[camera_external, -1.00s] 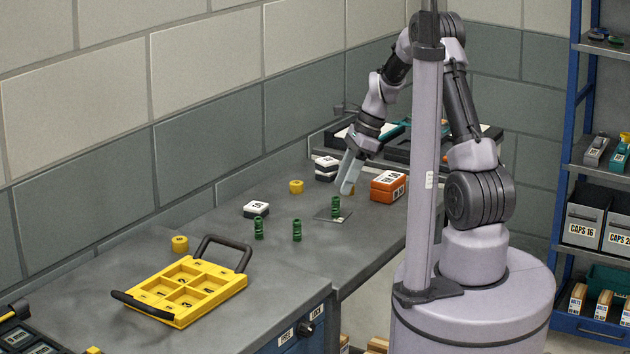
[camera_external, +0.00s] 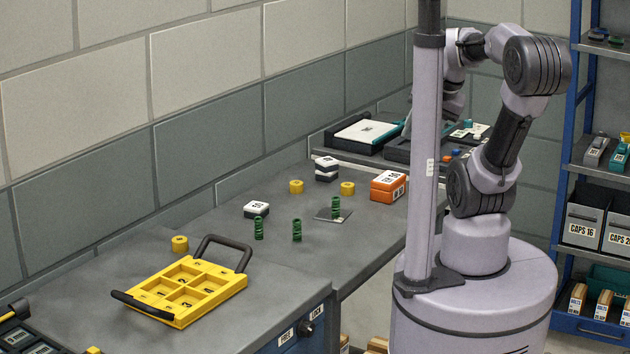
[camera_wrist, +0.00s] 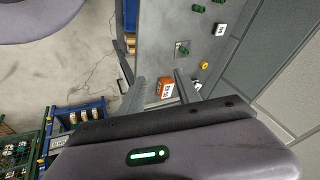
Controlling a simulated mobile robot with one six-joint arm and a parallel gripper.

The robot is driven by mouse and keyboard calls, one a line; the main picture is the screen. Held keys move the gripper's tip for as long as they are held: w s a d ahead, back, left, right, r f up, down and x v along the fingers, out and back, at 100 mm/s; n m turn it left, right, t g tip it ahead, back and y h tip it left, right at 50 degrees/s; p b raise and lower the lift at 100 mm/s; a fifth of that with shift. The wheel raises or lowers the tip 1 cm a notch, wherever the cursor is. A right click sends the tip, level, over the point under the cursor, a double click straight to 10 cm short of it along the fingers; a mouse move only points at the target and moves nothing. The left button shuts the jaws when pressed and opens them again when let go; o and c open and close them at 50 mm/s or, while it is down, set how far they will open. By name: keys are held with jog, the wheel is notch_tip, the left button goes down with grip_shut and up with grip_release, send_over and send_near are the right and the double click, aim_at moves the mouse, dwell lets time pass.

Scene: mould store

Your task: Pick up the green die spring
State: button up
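Three green die springs stand upright on the grey bench in the external view: a left one (camera_external: 259,229), a middle one (camera_external: 297,230) and a right one (camera_external: 336,207) on a small flat plate (camera_external: 322,215). In the wrist view, green springs show small near the top, one on the plate (camera_wrist: 184,49) and another (camera_wrist: 198,8) beyond. My gripper (camera_wrist: 160,82) shows there with its two fingers apart and nothing seen between them except the distant bench and a box. In the external view it is mostly hidden behind my column, raised well away from the springs.
An orange box (camera_external: 388,187) and yellow rings (camera_external: 347,188) (camera_external: 296,187) lie beyond the springs. A black-and-white block (camera_external: 256,209) is behind the left spring. A yellow compartment tray (camera_external: 229,292) with dark handles is at front left. A blue shelf (camera_external: 566,130) stands right.

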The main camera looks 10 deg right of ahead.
jog(key=shift+s+d+f+n, duration=0.2)
jog(key=shift+s+n, duration=0.1)
jog(key=shift+s, duration=0.1)
jog(key=shift+o, duration=0.4)
jog(key=shift+a, duration=0.1)
